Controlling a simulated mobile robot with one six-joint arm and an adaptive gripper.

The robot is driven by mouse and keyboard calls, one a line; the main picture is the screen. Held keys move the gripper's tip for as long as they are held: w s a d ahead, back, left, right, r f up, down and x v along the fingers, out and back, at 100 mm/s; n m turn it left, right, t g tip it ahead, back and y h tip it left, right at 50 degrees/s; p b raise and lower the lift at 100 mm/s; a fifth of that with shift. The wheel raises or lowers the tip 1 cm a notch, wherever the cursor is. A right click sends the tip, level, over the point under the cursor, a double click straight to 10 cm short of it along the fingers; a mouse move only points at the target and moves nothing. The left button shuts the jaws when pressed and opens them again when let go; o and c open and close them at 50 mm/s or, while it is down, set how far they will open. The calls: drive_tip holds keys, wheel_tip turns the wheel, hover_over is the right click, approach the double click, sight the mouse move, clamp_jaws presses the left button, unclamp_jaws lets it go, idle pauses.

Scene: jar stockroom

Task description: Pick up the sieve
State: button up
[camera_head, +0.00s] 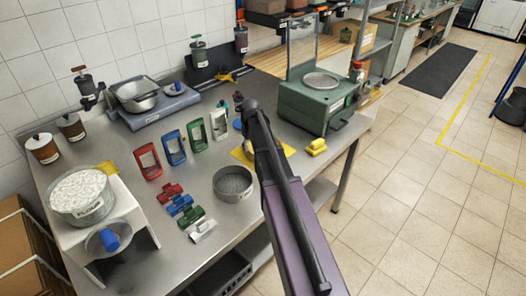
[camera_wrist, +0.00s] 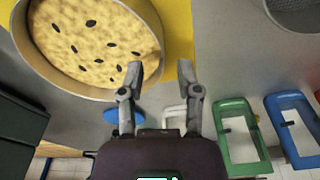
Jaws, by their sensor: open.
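The sieve (camera_head: 233,183) is a round grey metal pan with a mesh-like bottom, standing on the steel bench left of my arm in the head view. Part of it shows at the top right corner of the wrist view (camera_wrist: 292,14). My gripper (camera_wrist: 164,90) is open and empty, with its fingers apart. It is away from the sieve, above a round beige-rimmed tray (camera_wrist: 85,45) of yellow grains with dark bits. The left fingertip overlaps that tray's rim in the picture; contact cannot be told. My arm hides most of the gripper in the head view.
The tray sits on a yellow mat (camera_wrist: 181,45). Small coloured clips (camera_head: 180,205) lie left of the sieve. A green scale (camera_head: 318,103) stands right; a pot of white pellets (camera_head: 84,205) stands left.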

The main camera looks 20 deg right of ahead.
sight(249, 157)
drive_tip(key=shift+f, duration=0.1)
drive_tip(key=shift+w+a+f+b, duration=0.1)
drive_tip(key=shift+w+f+b, duration=0.05)
drive_tip(key=shift+f+b, duration=0.7)
drive_tip(key=shift+w+f+b, duration=0.2)
drive_tip(key=shift+f+b, duration=0.6)
drive_tip(key=shift+b, duration=0.1)
drive_tip(key=shift+w+a+f+b, duration=0.1)
drive_tip(key=shift+w+f+b, duration=0.05)
drive_tip(key=shift+f+b, duration=0.7)
clamp_jaws()
